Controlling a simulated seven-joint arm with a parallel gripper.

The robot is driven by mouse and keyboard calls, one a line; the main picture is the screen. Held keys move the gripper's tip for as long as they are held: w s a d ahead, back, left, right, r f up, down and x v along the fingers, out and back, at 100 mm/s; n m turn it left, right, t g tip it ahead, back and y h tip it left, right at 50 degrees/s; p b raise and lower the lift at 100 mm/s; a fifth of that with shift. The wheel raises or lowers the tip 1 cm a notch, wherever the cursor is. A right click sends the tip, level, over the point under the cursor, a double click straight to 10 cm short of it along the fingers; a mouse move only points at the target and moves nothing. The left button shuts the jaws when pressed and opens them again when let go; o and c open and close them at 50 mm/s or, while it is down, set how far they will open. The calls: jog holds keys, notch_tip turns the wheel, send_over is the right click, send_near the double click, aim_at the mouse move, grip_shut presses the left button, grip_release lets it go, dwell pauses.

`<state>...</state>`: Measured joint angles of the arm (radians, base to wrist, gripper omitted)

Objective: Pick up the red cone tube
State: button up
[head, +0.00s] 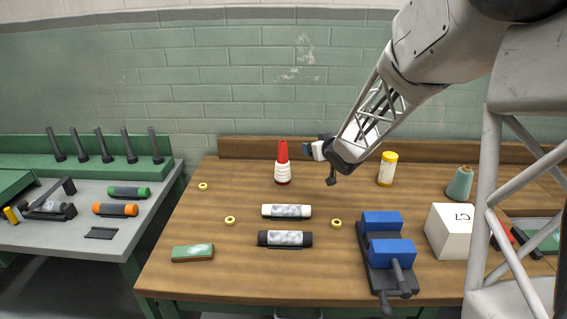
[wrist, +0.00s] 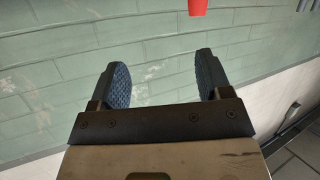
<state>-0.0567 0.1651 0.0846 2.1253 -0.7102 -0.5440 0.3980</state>
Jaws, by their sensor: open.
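The red cone tube (head: 282,153) stands upright towards the back of the wooden table, with white yarn (head: 282,173) wound around its lower part. In the wrist view only a small red piece (wrist: 196,6) shows at the top edge, and the rest is out of frame. My gripper (head: 308,151) is just to the right of the cone in the head view, close to it. In the wrist view my gripper (wrist: 164,82) has its two blue-padded fingers spread apart with nothing between them. From the head view I cannot tell whether it touches the cone.
A yellow-topped spool (head: 387,169) and a teal cone (head: 460,184) stand to the right. A blue vise (head: 385,240) and a white box (head: 449,231) are at front right. Two bobbins (head: 287,211) (head: 285,239) and a green block (head: 193,252) lie in front. The table's left front is mostly clear.

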aim_at(285, 153)
jog(key=w+a+f+n+y, duration=0.1)
jog(key=w+a+f+y, duration=0.1)
jog(key=w+a+f+n+g+y, duration=0.1)
jog(key=w+a+f+y, duration=0.1)
jog(key=a+f, duration=0.1)
jog(key=w+a+f+n+y, duration=0.1)
jog(key=w+a+f, duration=0.1)
jog(key=shift+a+f+y, duration=0.2)
jog(key=shift+y, duration=0.2)
jog(key=shift+w, duration=0.1)
jog(key=shift+x, duration=1.3)
jog(key=shift+a, duration=0.1)
jog(key=shift+x, duration=2.5)
jog(key=shift+w+f, duration=0.1)
jog(key=shift+c, duration=0.3)
jog(key=c, duration=0.9)
